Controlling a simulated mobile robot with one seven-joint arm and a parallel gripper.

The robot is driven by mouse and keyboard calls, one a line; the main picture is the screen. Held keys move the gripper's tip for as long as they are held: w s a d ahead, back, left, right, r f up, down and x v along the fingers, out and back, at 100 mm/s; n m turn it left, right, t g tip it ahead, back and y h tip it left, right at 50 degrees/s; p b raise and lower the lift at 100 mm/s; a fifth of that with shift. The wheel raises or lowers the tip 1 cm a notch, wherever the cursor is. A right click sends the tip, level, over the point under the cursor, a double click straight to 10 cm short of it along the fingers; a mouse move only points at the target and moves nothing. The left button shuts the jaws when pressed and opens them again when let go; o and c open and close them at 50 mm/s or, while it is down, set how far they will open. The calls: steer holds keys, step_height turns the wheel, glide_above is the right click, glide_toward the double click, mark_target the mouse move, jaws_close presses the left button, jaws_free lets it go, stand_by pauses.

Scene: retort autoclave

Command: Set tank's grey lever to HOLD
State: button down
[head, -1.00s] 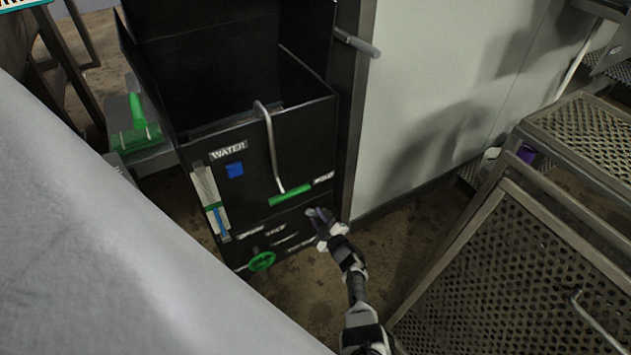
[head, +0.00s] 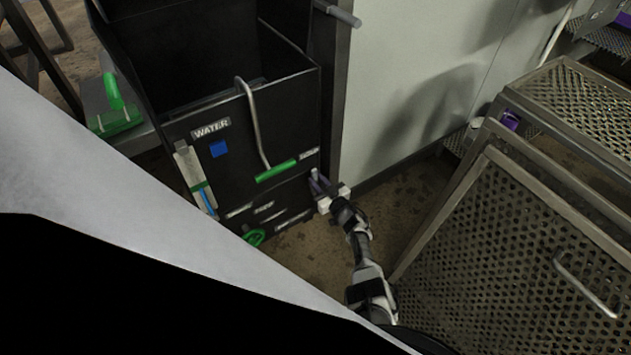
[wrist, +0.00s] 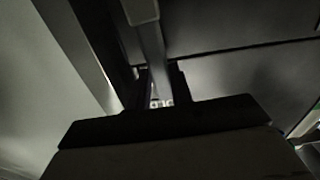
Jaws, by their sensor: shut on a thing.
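The black tank (head: 281,118) stands left of centre in the head view, with a WATER label (head: 211,129) on its front. My gripper (head: 319,183) is at the lower right edge of that front. In the wrist view a straight grey bar, which looks like the grey lever (wrist: 150,42), runs down between the fingers of my gripper (wrist: 160,88). The jaws are shut on it. In the head view my fingers hide most of the lever. Several small white labels (head: 292,221) sit low on the front; their words are too blurred to read.
A bent grey rod with a green grip (head: 276,171) hangs on the tank's front, above left of my gripper. A green handwheel (head: 254,237) is lower left. A perforated metal crate (head: 490,255) stands at the right. A pale surface (head: 120,245) covers the lower left.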

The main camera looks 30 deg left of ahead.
steer(key=shift+w+d+m, duration=0.1)
steer(key=shift+w+m, duration=0.15)
steer(key=shift+m, duration=0.15)
steer(key=c, duration=1.2)
jaws_free()
steer(key=shift+c, duration=0.2)
steer(key=shift+d, duration=0.1)
steer(key=p+v, duration=0.6)
steer(key=v, duration=0.7)
steer(key=shift+s+d, duration=0.2)
steer(key=shift+d, duration=0.1)
steer(key=shift+f, duration=0.1)
